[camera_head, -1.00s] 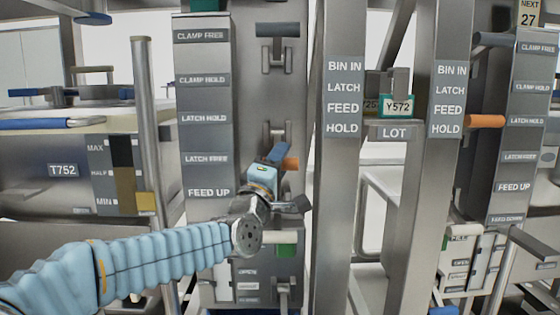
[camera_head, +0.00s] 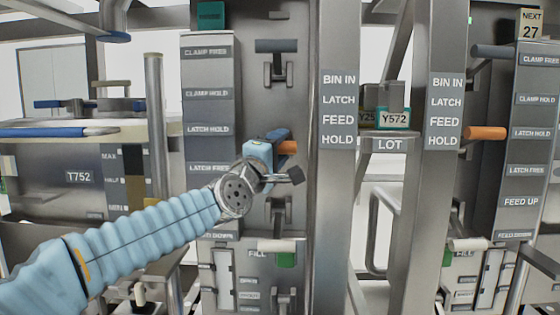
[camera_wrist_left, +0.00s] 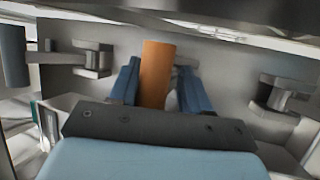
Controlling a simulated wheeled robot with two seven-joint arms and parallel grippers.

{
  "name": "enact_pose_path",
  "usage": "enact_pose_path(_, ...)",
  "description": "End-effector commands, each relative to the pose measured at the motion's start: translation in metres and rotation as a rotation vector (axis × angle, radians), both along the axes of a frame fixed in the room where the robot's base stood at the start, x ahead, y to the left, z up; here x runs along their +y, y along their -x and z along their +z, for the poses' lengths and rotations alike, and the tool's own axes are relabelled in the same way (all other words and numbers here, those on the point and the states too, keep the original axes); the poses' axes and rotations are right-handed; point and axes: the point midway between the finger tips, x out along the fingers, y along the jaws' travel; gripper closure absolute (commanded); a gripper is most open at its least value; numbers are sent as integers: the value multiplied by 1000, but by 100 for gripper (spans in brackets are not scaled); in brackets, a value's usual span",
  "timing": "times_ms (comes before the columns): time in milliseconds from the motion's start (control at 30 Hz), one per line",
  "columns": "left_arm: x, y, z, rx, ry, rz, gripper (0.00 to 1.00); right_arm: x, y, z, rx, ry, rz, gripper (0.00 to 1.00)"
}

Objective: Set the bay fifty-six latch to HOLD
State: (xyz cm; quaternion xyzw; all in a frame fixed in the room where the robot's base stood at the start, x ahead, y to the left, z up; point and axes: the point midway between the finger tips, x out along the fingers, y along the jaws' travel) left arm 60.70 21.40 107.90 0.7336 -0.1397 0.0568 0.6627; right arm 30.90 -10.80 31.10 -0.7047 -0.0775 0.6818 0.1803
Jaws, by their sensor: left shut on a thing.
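An orange latch handle (camera_head: 288,147) stands on the grey panel at the middle of the head view. Its height is between the LATCH HOLD label (camera_head: 208,130) and the LATCH FREE label (camera_head: 208,169). My left gripper (camera_head: 276,140) is shut on this handle. In the left wrist view the orange handle (camera_wrist_left: 155,75) sits between the two blue fingers. The handle's mount is mostly hidden by the gripper. No bay number fifty-six is readable. My right gripper is not in view.
A dark clamp handle (camera_head: 283,45) is above, and a white handle (camera_head: 277,245) is below. A grey post (camera_head: 338,200) stands close to the right of the gripper. A second bay on the right has its own orange handle (camera_head: 485,133) level with its LATCH HOLD label.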

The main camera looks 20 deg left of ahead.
Motion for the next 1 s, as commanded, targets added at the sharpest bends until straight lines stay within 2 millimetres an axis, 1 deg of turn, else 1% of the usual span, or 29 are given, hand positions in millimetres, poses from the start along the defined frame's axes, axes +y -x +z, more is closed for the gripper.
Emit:
enact_pose_path(33, 3, 2, 17, -28, 1, 9, 100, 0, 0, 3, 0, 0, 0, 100)
enact_pose_path(100, 3, 1, 22, -28, 1, 9, 100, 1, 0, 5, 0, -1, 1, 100)
enact_pose_path(200, 4, 0, 28, -27, 0, 10, 95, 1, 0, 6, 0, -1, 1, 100)
enact_pose_path(300, 4, -2, 32, -26, 1, 10, 93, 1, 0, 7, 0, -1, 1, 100)
enact_pose_path(600, 6, -6, 38, -24, 1, 11, 93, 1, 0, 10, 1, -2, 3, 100)
enact_pose_path(1000, 5, -6, 39, -24, -2, 11, 92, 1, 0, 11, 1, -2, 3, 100)
